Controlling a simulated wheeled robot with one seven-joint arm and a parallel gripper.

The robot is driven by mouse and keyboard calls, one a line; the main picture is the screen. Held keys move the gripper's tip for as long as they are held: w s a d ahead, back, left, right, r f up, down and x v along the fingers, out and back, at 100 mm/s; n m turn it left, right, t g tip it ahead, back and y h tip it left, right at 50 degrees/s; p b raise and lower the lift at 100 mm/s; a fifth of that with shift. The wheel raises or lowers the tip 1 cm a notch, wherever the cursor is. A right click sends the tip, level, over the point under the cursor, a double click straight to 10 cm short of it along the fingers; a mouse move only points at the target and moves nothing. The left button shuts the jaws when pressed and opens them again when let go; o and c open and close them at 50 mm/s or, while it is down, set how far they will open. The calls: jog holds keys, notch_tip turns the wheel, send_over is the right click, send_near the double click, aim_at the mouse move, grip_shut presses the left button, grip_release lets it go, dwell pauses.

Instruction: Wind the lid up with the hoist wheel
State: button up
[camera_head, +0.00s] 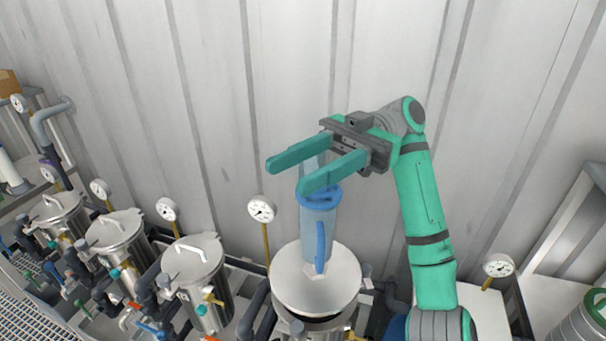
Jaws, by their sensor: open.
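A pale round lid (290,284) lies on the middle vessel, low in the centre of the view. A translucent blue upright piece (311,235) stands over it, with a darker blue round band (319,196) near its top and a blue bar down its right side. I cannot tell whether this band is the hoist wheel; no other wheel is plainly seen as the hoist's. My gripper (288,178) is open and empty, its two green fingers pointing left, just above the band. The near finger overlaps the piece's top in the picture; contact cannot be told.
Several steel vessels with handled lids, such as this one (197,262), stand in a row to the left among pipes and valves. A gauge (262,209) rises behind the lid, another (498,265) at right. A ribbed wall (220,100) closes the back.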

jog(key=s+r, duration=0.2)
jog(key=s, duration=0.3)
jog(key=shift+s+d+r, duration=0.25)
jog(key=shift+s, duration=0.1)
